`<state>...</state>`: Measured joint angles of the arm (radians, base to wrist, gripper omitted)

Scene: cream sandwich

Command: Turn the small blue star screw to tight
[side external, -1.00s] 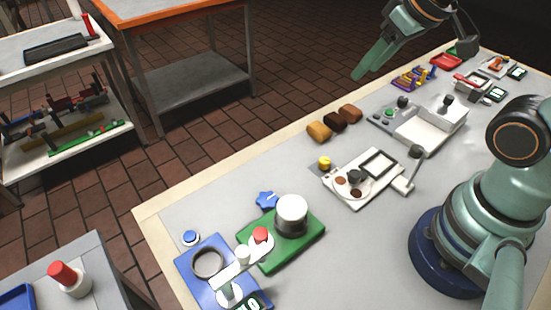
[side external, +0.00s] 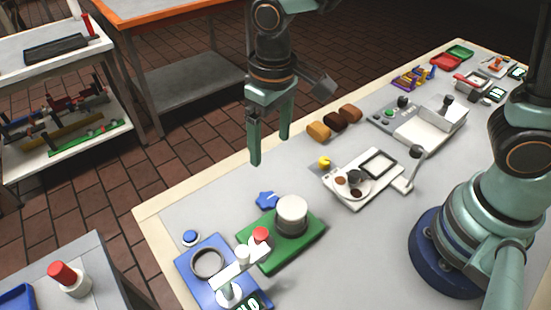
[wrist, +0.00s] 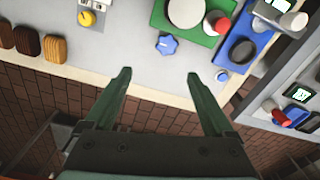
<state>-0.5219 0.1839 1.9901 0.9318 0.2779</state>
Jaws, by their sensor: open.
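The small blue star screw (side external: 267,200) sits on the table at the left edge of the green machine (side external: 281,240), close to its white cylinder (side external: 292,213). In the wrist view the star screw (wrist: 167,44) is above and between my fingertips, with bare table around its near side. My gripper (side external: 271,148) is open and empty, pointing down. It hangs above the table's far edge, clear of the screw. In the wrist view both fingers of my gripper (wrist: 158,76) are spread wide with nothing between them. I cannot tell which way the screw is turned.
A blue machine (side external: 185,262) with a dark ring stands left of the green one, near a blue button (side external: 190,237). A yellow knob (side external: 324,162) and a white plate device (side external: 362,180) are to the right. Brown and tan blocks (side external: 335,120) lie along the far edge.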

